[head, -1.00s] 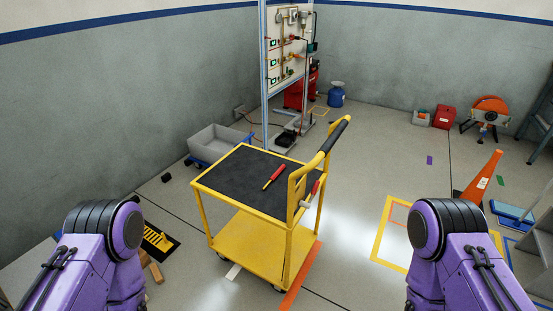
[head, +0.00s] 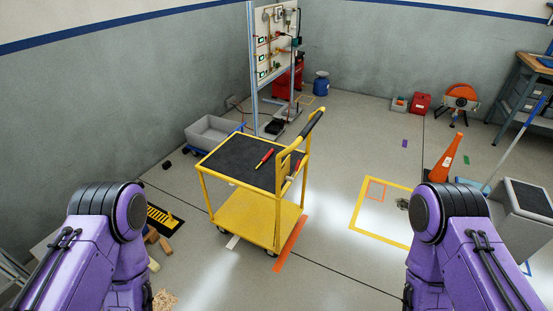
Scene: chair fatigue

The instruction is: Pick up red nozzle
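A small red nozzle-like tool with a dark tip (head: 264,158) lies on the black top of the yellow cart (head: 265,229), in the middle of the head view. Another red-handled item (head: 297,168) hangs at the cart's handle end, partly hidden by the yellow frame. I cannot tell for sure which is the red nozzle. My two purple arms show at the lower left and lower right, well apart from the cart. Both grippers are out of the picture.
A grey tub (head: 213,133) stands behind the cart. A panel stand (head: 273,45) is at the back. An orange cone (head: 446,158) and a grey box (head: 524,208) stand at the right. Wood blocks (head: 152,236) lie at the left. The floor before the cart is mostly clear.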

